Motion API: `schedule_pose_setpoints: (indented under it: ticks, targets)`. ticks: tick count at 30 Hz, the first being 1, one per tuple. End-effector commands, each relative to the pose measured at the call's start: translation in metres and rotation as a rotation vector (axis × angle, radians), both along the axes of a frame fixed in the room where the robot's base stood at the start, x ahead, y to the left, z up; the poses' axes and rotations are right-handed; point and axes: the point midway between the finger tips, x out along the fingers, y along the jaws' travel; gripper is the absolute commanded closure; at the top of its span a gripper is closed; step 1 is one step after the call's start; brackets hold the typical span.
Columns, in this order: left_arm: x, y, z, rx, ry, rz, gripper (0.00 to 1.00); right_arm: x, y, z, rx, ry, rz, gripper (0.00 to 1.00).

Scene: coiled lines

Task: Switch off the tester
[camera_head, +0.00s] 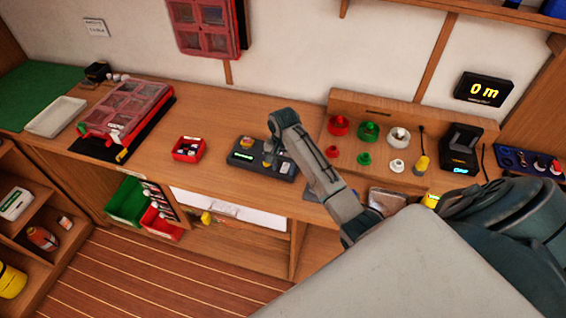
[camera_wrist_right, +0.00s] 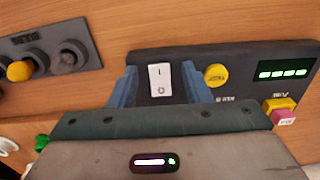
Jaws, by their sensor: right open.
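The tester (camera_head: 262,172) is a dark box on the wooden counter, with a lit green display (camera_head: 243,156) at its left. In the right wrist view the tester (camera_wrist_right: 240,52) shows a white rocker switch (camera_wrist_right: 160,79), a round yellow button (camera_wrist_right: 215,75) and a display with green bars (camera_wrist_right: 283,70). My right gripper (camera_head: 269,158) is over the tester in the head view. In the wrist view its open blue fingers (camera_wrist_right: 160,76) stand on either side of the rocker switch, with nothing between them but the switch. I cannot tell whether they touch the tester. My left gripper is not in view.
A yellow-and-pink piece (camera_wrist_right: 282,110) is by the tester's display. A dark knob panel (camera_wrist_right: 48,58) lies to the left in the wrist view. A red bin (camera_head: 188,149) stands left of the tester. A rack with red, green and white spools (camera_head: 368,131) stands to the right.

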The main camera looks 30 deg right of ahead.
Motion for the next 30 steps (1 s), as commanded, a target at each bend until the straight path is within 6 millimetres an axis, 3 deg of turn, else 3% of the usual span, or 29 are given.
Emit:
schedule_pose_setpoints:
  ticks: [5, 9, 12, 30]
  targets:
    - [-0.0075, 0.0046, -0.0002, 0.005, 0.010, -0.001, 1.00, 0.0001, -0.0002, 0.0001, 0.000, 0.000, 0.000, 0.58]
    - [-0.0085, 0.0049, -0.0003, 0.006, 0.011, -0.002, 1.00, 0.0002, -0.0002, 0.0002, 0.000, 0.000, 0.000, 0.86]
    - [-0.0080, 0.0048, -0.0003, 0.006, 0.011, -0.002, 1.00, 0.0002, -0.0003, 0.0002, 0.000, 0.000, 0.000, 1.00]
    - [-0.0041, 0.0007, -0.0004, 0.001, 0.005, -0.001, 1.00, 0.0050, -0.0070, 0.0026, 0.207, 0.159, 0.000, 1.00]
